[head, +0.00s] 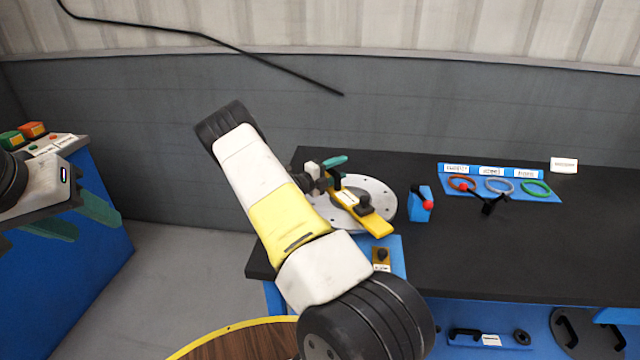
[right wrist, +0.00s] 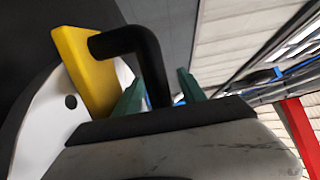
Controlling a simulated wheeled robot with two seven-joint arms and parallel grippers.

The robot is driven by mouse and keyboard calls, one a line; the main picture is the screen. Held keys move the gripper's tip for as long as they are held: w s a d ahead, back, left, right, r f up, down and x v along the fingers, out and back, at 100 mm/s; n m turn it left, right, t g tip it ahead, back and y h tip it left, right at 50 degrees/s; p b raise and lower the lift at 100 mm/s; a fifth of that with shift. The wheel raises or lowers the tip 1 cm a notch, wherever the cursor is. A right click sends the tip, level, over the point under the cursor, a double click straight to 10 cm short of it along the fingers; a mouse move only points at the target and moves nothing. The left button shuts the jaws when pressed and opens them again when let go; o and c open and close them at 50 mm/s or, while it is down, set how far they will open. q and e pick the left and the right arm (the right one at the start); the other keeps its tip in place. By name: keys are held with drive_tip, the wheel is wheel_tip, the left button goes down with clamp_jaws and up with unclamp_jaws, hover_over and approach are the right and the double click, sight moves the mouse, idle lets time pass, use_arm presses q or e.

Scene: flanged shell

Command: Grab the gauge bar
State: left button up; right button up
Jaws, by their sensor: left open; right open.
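The gauge bar (head: 377,226) is a yellow bar with a black handle, lying across the round pale flange (head: 382,190) on the dark bench. My right gripper (head: 335,173) is at the bar's far end, its green fingers partly hidden by my arm. In the right wrist view the yellow bar (right wrist: 82,72) and its bent black handle show close up. The handle appears between the two open green fingers (right wrist: 160,85); contact cannot be told. My left gripper (head: 75,220) is open and empty at the far left, well away from the bar.
A blue block with a red ball (head: 420,204) stands right of the flange. A blue board with red, grey and green rings (head: 500,186) lies further right, a black red-tipped tool (head: 485,200) at its front. A blue cabinet with buttons (head: 100,240) stands left.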

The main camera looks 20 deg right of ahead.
drive_tip(key=shift+w+d, duration=0.1)
drive_tip(key=shift+d, duration=0.2)
clamp_jaws()
idle(1.2)
